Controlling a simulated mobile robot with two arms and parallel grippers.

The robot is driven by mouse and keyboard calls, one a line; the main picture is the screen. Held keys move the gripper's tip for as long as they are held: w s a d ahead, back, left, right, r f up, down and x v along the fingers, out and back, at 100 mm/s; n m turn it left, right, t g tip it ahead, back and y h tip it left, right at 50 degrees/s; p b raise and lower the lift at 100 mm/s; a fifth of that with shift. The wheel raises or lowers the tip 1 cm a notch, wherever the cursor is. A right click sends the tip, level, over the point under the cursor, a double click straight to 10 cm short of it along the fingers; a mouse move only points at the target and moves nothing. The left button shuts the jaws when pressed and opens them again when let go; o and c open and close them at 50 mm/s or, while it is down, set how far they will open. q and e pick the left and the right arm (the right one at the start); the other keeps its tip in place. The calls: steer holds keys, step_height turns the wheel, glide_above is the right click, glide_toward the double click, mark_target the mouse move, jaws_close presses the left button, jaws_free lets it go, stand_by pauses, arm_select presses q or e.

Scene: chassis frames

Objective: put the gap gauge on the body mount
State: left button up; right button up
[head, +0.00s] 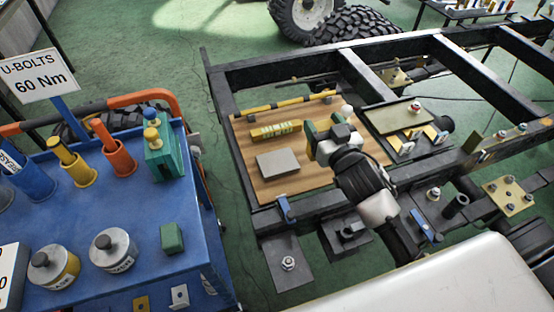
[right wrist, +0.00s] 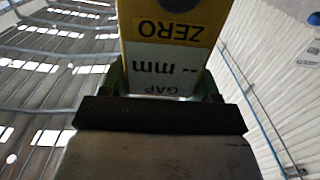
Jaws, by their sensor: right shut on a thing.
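The gap gauge (right wrist: 172,45) is a yellow block with black "ZERO" and white "GAP -- mm" panels, upside down in the right wrist view. My right gripper (right wrist: 163,92) is shut on it, with green finger edges on both sides. In the head view my right gripper (head: 316,137) is over the wooden board on the chassis frame; the gauge is mostly hidden there. Several dark mount plates stick out from the frame, among them one with a bolt (head: 287,263) and one with a block (head: 347,236). I cannot tell which is the body mount. My left gripper is not in view.
The wooden board (head: 290,190) holds a yellow lettered block (head: 270,131), a grey plate (head: 278,163) and a yellow-black bar (head: 287,105). An olive plate (head: 395,118) lies to its right. A blue cart (head: 110,215) with cans and tools stands left, beyond a floor gap.

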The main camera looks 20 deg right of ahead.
steer(key=shift+w+d+r, duration=0.8)
steer(key=shift+w+d, duration=0.2)
steer(key=shift+w, duration=0.15)
steer(key=w+a+f+b, duration=0.1)
steer(key=w+a+f, duration=0.4)
steer(key=a+f, duration=0.5)
steer(key=shift+w+a+f, duration=0.15)
steer(key=shift+w+f, duration=0.15)
steer(key=shift+w, duration=0.05)
steer(key=shift+f, duration=0.1)
